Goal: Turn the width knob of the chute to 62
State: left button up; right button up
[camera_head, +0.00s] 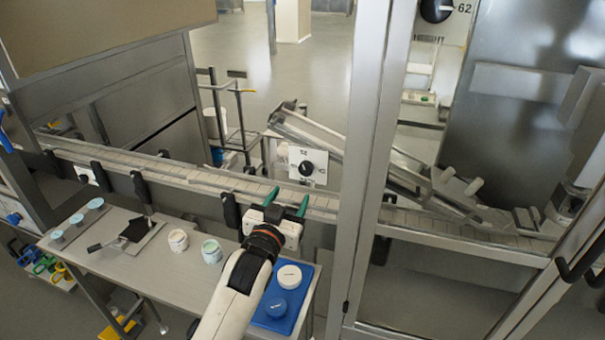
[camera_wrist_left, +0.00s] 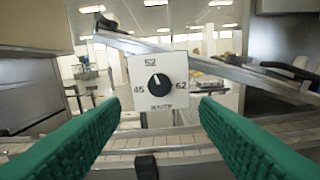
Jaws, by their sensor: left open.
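The width knob (camera_wrist_left: 159,84) is a round black knob on a white square plate (camera_wrist_left: 177,65) marked 45, 52 and 62. Its white pointer mark points up and slightly left, close to the 52. In the head view the knob (camera_head: 306,169) sits beyond the conveyor, beside the sloping metal chute (camera_head: 325,140). My left gripper (camera_head: 287,199) has green fingers and is open and empty. It is at the conveyor's near side, short of the knob and not touching it. In the left wrist view the knob shows between the fingers (camera_wrist_left: 160,104). My right gripper is out of view.
A conveyor (camera_head: 190,173) with a rail runs across in front of the knob. A metal post (camera_head: 370,140) stands just to its right. Another black dial (camera_head: 436,9) marked 62 is at the top right. Jars (camera_head: 211,251) and a blue tray (camera_head: 262,318) sit on the near table.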

aim_at(305, 171)
pick_arm(q)
jog(key=p+x, duration=0.1)
jog(key=x, duration=0.9)
jog(key=shift+w+f, duration=0.1)
jog(key=shift+c, duration=0.6)
jog(key=c, duration=0.9)
